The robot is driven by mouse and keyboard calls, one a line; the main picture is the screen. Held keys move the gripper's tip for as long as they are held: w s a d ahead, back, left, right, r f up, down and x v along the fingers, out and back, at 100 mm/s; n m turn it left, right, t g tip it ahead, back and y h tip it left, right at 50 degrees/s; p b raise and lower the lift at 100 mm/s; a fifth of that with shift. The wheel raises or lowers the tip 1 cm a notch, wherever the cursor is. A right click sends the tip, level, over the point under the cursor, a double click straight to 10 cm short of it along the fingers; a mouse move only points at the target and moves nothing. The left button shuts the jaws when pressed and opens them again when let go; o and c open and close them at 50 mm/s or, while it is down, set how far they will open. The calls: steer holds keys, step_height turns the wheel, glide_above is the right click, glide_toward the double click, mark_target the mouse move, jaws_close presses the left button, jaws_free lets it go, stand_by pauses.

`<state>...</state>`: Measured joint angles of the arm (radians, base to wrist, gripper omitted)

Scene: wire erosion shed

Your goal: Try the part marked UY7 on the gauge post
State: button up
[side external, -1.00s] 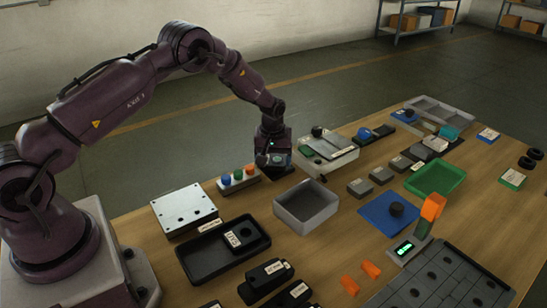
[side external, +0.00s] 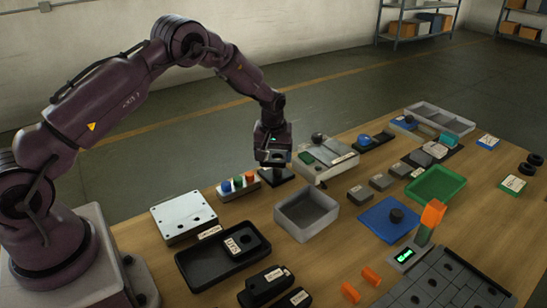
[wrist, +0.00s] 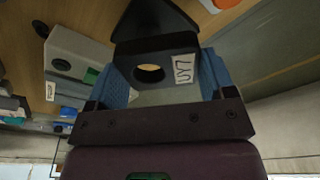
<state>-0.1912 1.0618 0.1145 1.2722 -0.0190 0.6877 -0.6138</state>
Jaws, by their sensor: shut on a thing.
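The part marked UY7 (wrist: 155,62) is a black block with a round hole and a white label. My gripper (wrist: 165,85) is shut on it, with a blue finger pad on each side in the wrist view. Light colour shows through the hole. In the side view my gripper (side external: 272,158) is above a black base (side external: 277,175) on the table, which I take for the gauge post's foot. A dark shape (wrist: 155,18), probably this base, shows beyond the part in the wrist view. The post itself is not clearly visible. The held part appears clear of the base.
A rack with blue, green and orange knobs (side external: 238,186) stands just left of the base. A grey bin (side external: 307,213) is in front, and a grey box (side external: 326,163) stands right. A black tray (side external: 190,262) holds another labelled black part (side external: 240,243).

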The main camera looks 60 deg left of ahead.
steer(key=shift+r, duration=1.95)
